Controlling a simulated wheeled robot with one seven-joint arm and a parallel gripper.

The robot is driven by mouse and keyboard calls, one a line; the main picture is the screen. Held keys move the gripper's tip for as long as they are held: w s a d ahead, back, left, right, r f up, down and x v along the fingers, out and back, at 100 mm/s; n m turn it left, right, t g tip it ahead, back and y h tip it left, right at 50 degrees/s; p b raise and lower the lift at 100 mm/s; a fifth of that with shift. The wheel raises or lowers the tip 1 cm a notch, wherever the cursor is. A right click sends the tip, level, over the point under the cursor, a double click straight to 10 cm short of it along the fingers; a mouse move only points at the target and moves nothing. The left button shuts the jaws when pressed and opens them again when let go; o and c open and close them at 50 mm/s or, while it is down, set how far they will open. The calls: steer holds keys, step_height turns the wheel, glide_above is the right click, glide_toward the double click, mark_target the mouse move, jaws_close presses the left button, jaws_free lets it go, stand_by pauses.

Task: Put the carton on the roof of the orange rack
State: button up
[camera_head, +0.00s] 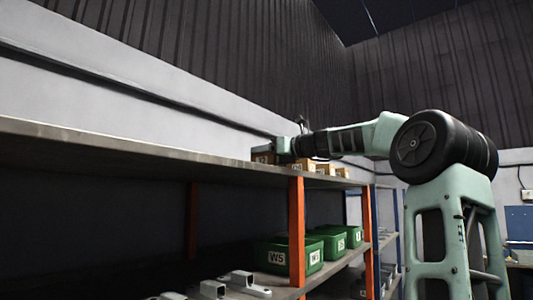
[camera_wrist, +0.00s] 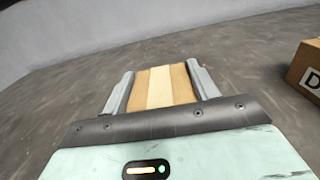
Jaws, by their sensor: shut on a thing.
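The carton (camera_wrist: 158,88), brown with a pale tape stripe, sits between the two fingers of my gripper (camera_wrist: 160,90) in the wrist view. The fingers are shut on its sides. In the head view the carton (camera_head: 263,157) shows a label on its front, below my gripper (camera_head: 282,147). It is at the level of the grey roof (camera_head: 120,138) of the rack with orange posts (camera_head: 296,225). Its underside is hidden by the roof's edge, so I cannot tell whether it touches the roof.
Several other cartons (camera_head: 325,169) stand on the roof to the right. One carton marked D (camera_wrist: 305,70) is close on the right in the wrist view. Green bins (camera_head: 285,256) and galvanized brackets (camera_head: 240,280) sit on the shelf below. The roof's left part looks clear.

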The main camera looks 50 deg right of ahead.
steer(key=o, duration=1.1)
steer(key=shift+s+d+f+b, duration=0.1)
steer(key=shift+s+f+b, duration=0.05)
steer(key=shift+s+b, duration=0.2)
steer(key=s+b, duration=0.2)
steer(key=s, duration=0.1)
steer(key=s+b, duration=0.3)
steer(key=s, duration=0.1)
steer(key=s+b, duration=0.3)
steer(key=s, duration=0.1)
steer(key=shift+s+d, duration=0.15)
steer(key=shift+d, duration=0.2)
steer(key=shift+r, duration=0.2)
